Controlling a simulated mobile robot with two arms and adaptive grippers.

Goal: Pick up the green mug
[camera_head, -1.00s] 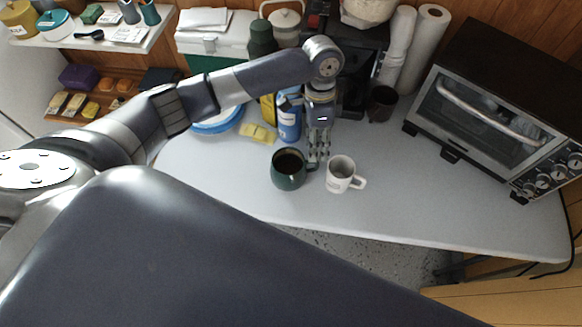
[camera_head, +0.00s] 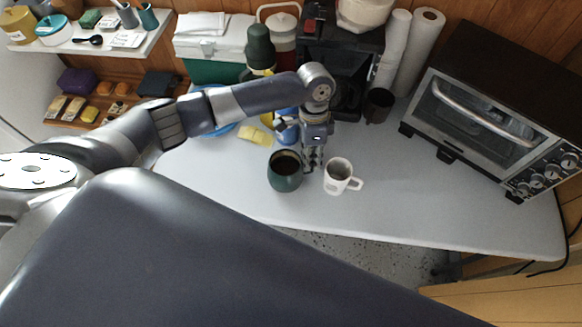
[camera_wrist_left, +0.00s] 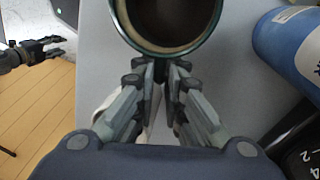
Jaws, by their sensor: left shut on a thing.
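The green mug (camera_head: 285,172) stands upright on the grey table, with dark contents or a dark inside. My left gripper (camera_head: 312,166) points down at the mug's right side, between it and a white mug (camera_head: 341,177). In the left wrist view the fingers (camera_wrist_left: 160,70) come together at the near side of the green mug's rim (camera_wrist_left: 167,52). They are shut on the mug, seemingly at its handle, which they hide. My right gripper (camera_wrist_left: 50,48) shows at the left of the wrist view, its fingers apart and empty, over the floor.
The white mug is close on the right. Behind are a blue bottle (camera_wrist_left: 292,50), a yellow pack (camera_head: 256,136), a coffee machine (camera_head: 345,60) and a dark cup (camera_head: 379,105). A toaster oven (camera_head: 490,110) stands at the right. The table's front middle is clear.

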